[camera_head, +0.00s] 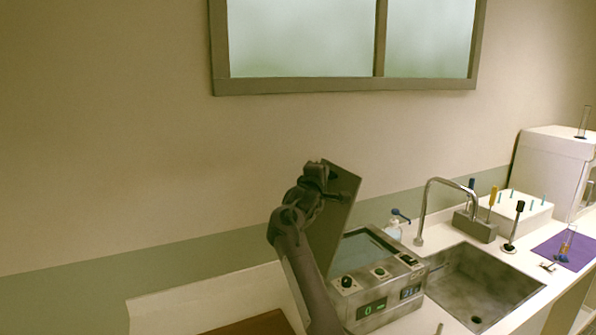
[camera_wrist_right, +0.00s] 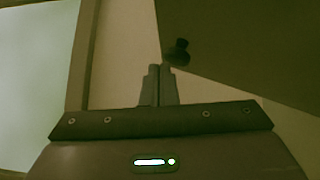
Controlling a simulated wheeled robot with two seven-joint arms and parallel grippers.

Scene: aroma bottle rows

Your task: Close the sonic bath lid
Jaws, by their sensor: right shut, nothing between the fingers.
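The sonic bath (camera_head: 376,280) is a metal box with knobs and green displays on its front, left of the sink. Its lid (camera_head: 338,215) stands raised and tilted at the left side of the bath opening, so the basin shows. The lid also fills the upper right of the right wrist view (camera_wrist_right: 250,50), with a dark knob (camera_wrist_right: 177,52) on it. My right gripper (camera_wrist_right: 160,68) is shut and empty, its fingertips close to the knob; I cannot tell if they touch. In the head view my right arm covers part of the lid. My left gripper is not in view.
A metal sink (camera_head: 475,285) with a curved faucet (camera_head: 428,205) lies right of the bath. A small bottle (camera_head: 394,229) stands behind the bath. A white rack (camera_head: 520,207), a dark holder (camera_head: 475,226) and a purple mat (camera_head: 570,250) are farther right. The wall is behind.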

